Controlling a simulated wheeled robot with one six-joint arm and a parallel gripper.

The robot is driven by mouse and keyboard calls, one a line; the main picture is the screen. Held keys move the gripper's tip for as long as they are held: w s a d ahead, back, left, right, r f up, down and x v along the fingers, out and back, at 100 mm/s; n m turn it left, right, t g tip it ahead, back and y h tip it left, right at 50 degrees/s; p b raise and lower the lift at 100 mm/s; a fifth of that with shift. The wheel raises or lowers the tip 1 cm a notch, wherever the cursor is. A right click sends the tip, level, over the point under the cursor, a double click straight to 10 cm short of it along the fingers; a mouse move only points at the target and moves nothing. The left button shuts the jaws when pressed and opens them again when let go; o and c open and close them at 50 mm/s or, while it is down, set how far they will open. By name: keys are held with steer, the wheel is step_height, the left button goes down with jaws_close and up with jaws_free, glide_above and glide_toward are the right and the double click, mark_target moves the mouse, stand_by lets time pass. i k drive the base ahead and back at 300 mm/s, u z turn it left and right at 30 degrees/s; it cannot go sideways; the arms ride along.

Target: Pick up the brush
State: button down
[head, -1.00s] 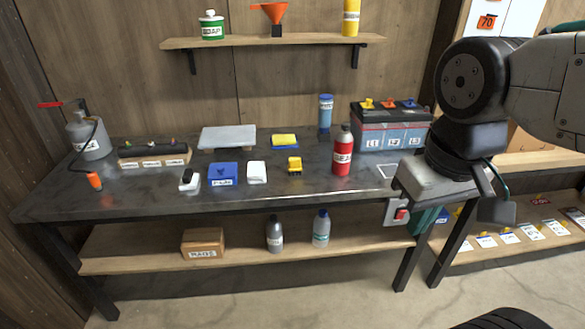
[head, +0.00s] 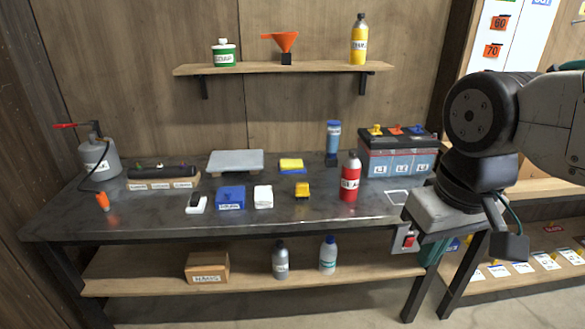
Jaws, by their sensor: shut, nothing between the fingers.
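A small yellow block-like piece with a dark lower part (head: 302,189) lies on the middle of the dark workbench. It may be the brush, but it is too small to tell for certain. My gripper (head: 447,208) hangs at the right end of the bench, its grey body in front of the bench corner. The finger tips cannot be made out. It is shut and empty, well to the right of the yellow piece and apart from it.
A red bottle (head: 350,178) and a battery (head: 396,153) stand between the yellow piece and my arm. A blue box (head: 231,197), a white block (head: 263,197) and a yellow-blue pad (head: 291,165) lie near it. The bench (head: 290,213) is clear in front.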

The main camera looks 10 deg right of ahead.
mark_target(302, 192)
steer(key=z, duration=0.6)
steer(key=i, duration=1.25)
steer(key=u, duration=0.4)
